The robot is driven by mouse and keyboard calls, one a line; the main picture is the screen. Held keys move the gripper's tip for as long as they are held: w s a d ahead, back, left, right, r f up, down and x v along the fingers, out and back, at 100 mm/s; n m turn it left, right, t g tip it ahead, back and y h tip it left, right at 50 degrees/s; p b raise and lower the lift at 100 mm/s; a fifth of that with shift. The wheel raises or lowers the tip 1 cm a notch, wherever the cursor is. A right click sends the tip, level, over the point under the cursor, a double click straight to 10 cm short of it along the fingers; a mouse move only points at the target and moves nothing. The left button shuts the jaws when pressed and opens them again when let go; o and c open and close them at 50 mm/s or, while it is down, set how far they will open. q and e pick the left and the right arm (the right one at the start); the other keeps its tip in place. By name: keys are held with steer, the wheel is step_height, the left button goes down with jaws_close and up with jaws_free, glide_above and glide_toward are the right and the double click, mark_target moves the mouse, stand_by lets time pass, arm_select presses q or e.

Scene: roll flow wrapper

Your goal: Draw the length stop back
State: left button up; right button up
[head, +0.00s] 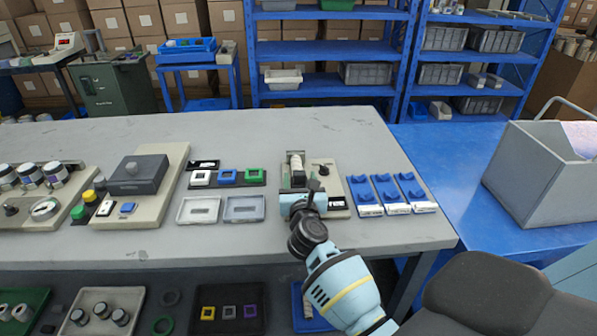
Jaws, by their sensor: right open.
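A small bench device on a beige base plate (336,183) stands right of the middle of the grey table. A pale roll-like part (295,163) stands at its back, and a small dark knob (324,169) sits on the plate. My right gripper (298,184) is over the left part of this device, open, with its fingers pointing away from me. My wrist and gripper hide the device's front left part. I cannot make out the length stop for certain, nor whether my fingers touch anything. My left gripper is not in view.
Three blue holders (393,190) with white labels lie close to the right of the device. Small frames in white, blue and green sit on a black strip (228,178) to its left, above two shallow trays (198,209). A dark grey box unit (139,174) stands farther left. The table's back is clear.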

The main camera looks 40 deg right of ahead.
mark_target(299, 171)
steer(key=shift+x, duration=2.1)
